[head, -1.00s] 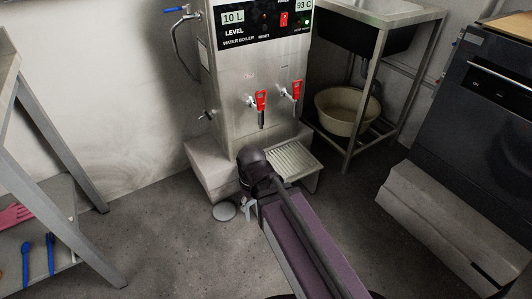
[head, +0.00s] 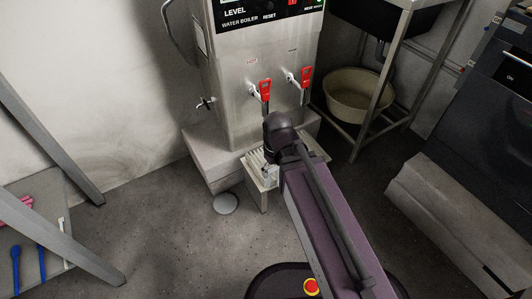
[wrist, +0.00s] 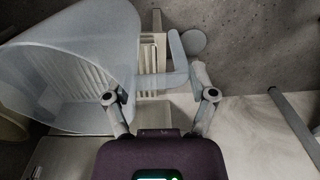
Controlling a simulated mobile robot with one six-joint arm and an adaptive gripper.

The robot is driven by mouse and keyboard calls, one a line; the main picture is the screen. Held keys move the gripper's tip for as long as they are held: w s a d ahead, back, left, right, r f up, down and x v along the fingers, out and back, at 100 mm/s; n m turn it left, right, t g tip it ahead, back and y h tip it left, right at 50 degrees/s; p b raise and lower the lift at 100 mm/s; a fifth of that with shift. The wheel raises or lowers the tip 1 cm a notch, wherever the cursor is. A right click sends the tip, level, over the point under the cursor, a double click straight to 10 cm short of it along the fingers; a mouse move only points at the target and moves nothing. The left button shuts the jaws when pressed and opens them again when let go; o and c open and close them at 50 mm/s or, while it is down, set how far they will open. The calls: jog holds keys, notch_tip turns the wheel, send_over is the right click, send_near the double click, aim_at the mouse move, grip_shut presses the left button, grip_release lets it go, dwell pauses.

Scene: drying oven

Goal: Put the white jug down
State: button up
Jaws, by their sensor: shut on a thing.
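The white jug (wrist: 55,65) is large, pale and translucent, and fills the left of the wrist view. Its handle (wrist: 177,68) stands out to the right, towards the space between my fingers. My gripper (wrist: 156,83) is shut on the jug, by the handle as far as the view shows; the exact contact is unclear. The slatted drip tray (wrist: 152,55) shows behind and through the jug. In the head view the tray (head: 316,158) is partly covered by my arm, and the jug is mostly hidden there. I cannot tell whether the jug touches the tray.
The steel water boiler (head: 255,65) with red-handled taps (head: 265,88) rises just behind the tray, on a pale plinth (head: 205,160). A round floor cover (head: 225,203) lies left of the tray. A beige basin (head: 357,92) sits under the sink at right. A shelf table stands at left.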

jog(key=shift+w+a, duration=0.1)
jog(key=shift+a, duration=0.05)
dwell(0.3)
jog(key=w+a, duration=0.4)
jog(key=w, duration=0.3)
jog(key=w+a, duration=0.5)
jog(key=w, duration=0.3)
jog(key=shift+w, duration=0.15)
jog(key=shift+f, duration=0.1)
notch_tip(320, 180, down, 3)
jog(key=b, duration=0.3)
jog(key=shift+f+b, duration=0.15)
jog(key=shift+b, duration=0.15)
jog(key=o, duration=1.2)
jog(key=shift+o, duration=0.2)
